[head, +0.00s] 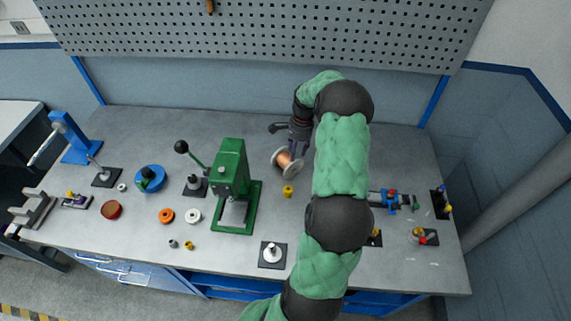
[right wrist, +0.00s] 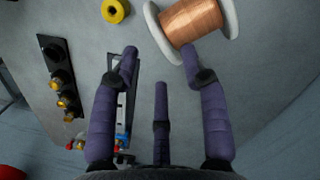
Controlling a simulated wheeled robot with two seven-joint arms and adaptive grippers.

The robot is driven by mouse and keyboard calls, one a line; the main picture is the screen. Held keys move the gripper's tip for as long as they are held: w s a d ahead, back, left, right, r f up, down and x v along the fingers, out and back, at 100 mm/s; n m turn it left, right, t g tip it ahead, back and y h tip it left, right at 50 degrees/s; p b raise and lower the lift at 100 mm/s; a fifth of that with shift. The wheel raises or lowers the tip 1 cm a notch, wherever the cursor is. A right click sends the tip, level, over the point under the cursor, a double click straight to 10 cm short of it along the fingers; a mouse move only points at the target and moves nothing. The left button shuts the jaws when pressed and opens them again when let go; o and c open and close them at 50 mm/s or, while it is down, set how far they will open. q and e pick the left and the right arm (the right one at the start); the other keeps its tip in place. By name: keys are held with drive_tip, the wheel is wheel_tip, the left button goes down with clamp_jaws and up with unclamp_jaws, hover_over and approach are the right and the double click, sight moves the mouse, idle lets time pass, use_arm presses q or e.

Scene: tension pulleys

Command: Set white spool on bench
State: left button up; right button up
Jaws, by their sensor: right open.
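The white spool (head: 280,159), wound with copper wire, appears to lie on its side on the grey bench (head: 330,270), right of the green press. In the right wrist view the spool (right wrist: 195,18) is at the top, its copper winding between two white flanges. My right gripper (head: 298,142) is just behind the spool in the head view, partly hidden by my own arm. In the right wrist view the gripper's purple fingers (right wrist: 160,62) are spread and empty. One fingertip is close to the spool's rim; I cannot tell whether they touch. My left gripper is out of view.
The green press (head: 232,178) stands left of the spool. A small yellow spool (head: 288,191) is in front of it. A white post on a dark plate (head: 272,254) is near the front edge. Several small parts lie left; fixtures (head: 392,200) stand right.

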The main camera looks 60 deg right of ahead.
sight(287, 163)
drive_tip(key=shift+w+a+f, duration=0.1)
drive_tip(key=shift+a+f, duration=0.1)
drive_tip(key=shift+f, duration=0.7)
drive_tip(key=shift+a+f, duration=0.15)
drive_tip(key=shift+f, duration=0.75)
drive_tip(key=shift+w+a+f, duration=0.1)
drive_tip(key=shift+a+f, duration=0.1)
drive_tip(key=shift+f, duration=0.7)
drive_tip(key=shift+r, duration=0.1)
clamp_jaws()
